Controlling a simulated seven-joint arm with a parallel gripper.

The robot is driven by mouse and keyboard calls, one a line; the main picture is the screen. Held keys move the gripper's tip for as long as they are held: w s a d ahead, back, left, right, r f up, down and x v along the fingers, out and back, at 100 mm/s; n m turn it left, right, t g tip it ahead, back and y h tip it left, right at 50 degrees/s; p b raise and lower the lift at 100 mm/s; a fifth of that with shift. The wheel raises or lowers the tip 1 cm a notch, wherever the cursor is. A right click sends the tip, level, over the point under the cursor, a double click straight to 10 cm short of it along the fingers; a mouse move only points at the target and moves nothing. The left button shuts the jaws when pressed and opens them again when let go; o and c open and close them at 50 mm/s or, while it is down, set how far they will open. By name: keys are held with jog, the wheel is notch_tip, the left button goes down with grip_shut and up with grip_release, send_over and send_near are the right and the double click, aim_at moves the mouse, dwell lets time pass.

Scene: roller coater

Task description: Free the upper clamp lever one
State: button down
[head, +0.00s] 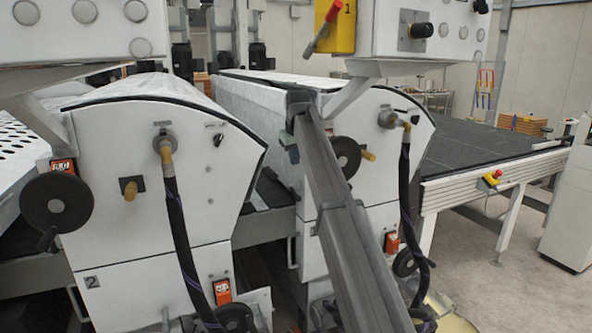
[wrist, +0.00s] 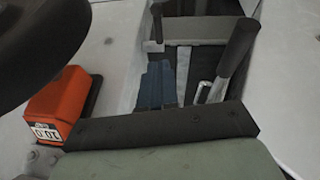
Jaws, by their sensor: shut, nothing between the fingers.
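My gripper (head: 291,153) is at the left edge of unit one's white side panel, beyond my grey arm in the head view. In the wrist view, my shut blue fingers (wrist: 158,82) extend past a dark bar on the green hand, with nothing held. A lever with a black grip and bright metal rod (wrist: 237,50) stands to the right of the fingers, tilted, with a visible space between. It looks like a clamp lever; whether it is upper one is not certain. The arm hides much of this area in the head view.
A black handwheel (head: 346,156) is close to my gripper and also fills the wrist view's upper left (wrist: 35,45). A red counter (wrist: 62,103) sits just left of the fingers. Unit two (head: 150,210) stands left across a narrow gap. A dark hose (head: 404,185) hangs right.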

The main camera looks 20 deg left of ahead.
send_over(297, 195)
jog(key=a, duration=0.1)
notch_tip(297, 195, down, 8)
jog(key=f, duration=0.1)
jog(key=s+d+f, duration=0.1)
jog(key=f, duration=0.1)
jog(key=shift+d, duration=0.1)
jog(key=shift+d+f, duration=0.15)
jog(key=shift+f, duration=0.3)
jog(key=shift+s+f, duration=0.1)
jog(key=shift+s, duration=0.05)
